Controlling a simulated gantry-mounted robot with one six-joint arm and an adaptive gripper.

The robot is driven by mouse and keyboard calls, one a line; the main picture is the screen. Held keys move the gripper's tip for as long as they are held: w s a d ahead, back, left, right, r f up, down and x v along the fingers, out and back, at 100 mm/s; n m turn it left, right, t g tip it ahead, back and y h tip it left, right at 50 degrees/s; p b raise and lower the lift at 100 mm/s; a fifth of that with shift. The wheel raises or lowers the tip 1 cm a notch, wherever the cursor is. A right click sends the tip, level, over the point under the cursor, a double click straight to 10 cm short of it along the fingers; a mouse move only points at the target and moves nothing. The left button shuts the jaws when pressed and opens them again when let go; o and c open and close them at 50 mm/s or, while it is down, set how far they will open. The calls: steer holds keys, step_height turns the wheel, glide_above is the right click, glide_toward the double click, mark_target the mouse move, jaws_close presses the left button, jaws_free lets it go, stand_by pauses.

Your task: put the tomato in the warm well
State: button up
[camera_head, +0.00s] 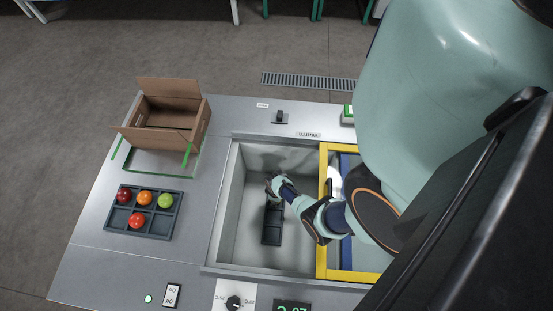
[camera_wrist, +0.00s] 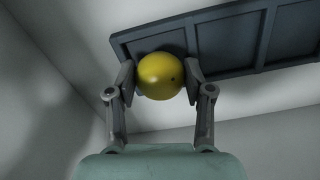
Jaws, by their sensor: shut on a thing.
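A yellow tomato (camera_wrist: 160,78) with a small dark spot sits between the fingers of my gripper (camera_wrist: 160,82) in the wrist view. The gripper is shut on it. In the head view my gripper (camera_head: 273,186) is down inside the grey-walled well (camera_head: 230,205), and the tomato is hidden there. A dark divided tray (camera_head: 272,232) lies in this well. In the wrist view the tomato overlaps one end of that tray (camera_wrist: 232,42); I cannot tell whether it touches. A second well with a yellow rim (camera_head: 322,215) adjoins on the right, partly covered by my arm.
A dark sorting tray (camera_head: 164,237) at the left holds red, orange and green tomatoes. An open cardboard box (camera_head: 165,118) stands behind it. A dial (camera_head: 234,302) and a switch (camera_head: 172,295) are at the front edge. The well's walls surround my gripper.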

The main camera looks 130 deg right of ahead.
steer(key=shift+f, duration=0.4)
steer(key=shift+f, duration=0.2)
steer(key=o, duration=0.9)
steer(key=shift+r, duration=0.15)
step_height(320, 180, up, 12)
steer(key=p, duration=0.8)
steer(key=shift+r, duration=0.15)
